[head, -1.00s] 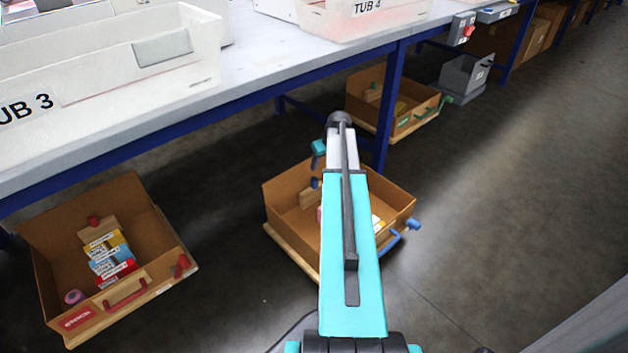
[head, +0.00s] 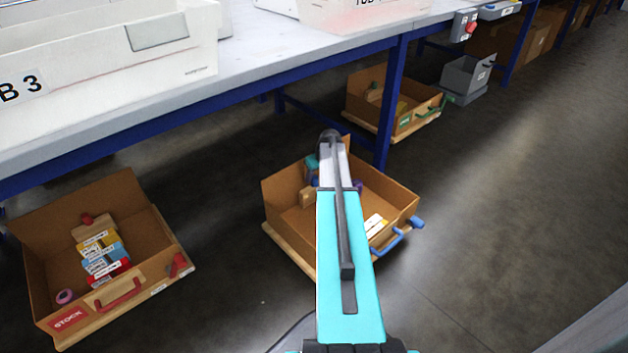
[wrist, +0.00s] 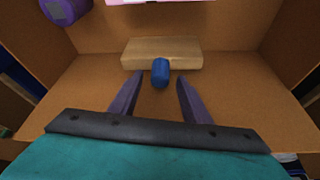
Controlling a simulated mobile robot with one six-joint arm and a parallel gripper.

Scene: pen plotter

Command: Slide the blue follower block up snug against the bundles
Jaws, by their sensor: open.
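The follower block (wrist: 162,53) is a pale wooden bar with a blue knob (wrist: 160,71) on its near face, in the wrist view. It stands on the floor of the cardboard drawer (head: 285,192) with blue handle. My gripper (wrist: 160,78) is open, its two dark fingers on either side of the knob with gaps, not closed on it. A pink bundle edge (wrist: 165,1) shows beyond the block at the top, with bare floor between. White-labelled bundles (head: 376,224) show at the drawer's right in the head view. My arm hides much of the drawer.
A purple roll (wrist: 66,9) lies at the upper left in the wrist view. The drawer's cardboard walls stand close on both sides. A red-handled stock drawer (head: 160,235) lies left, a green-handled one (head: 425,118) behind. The table edge (head: 230,92) overhangs nearby.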

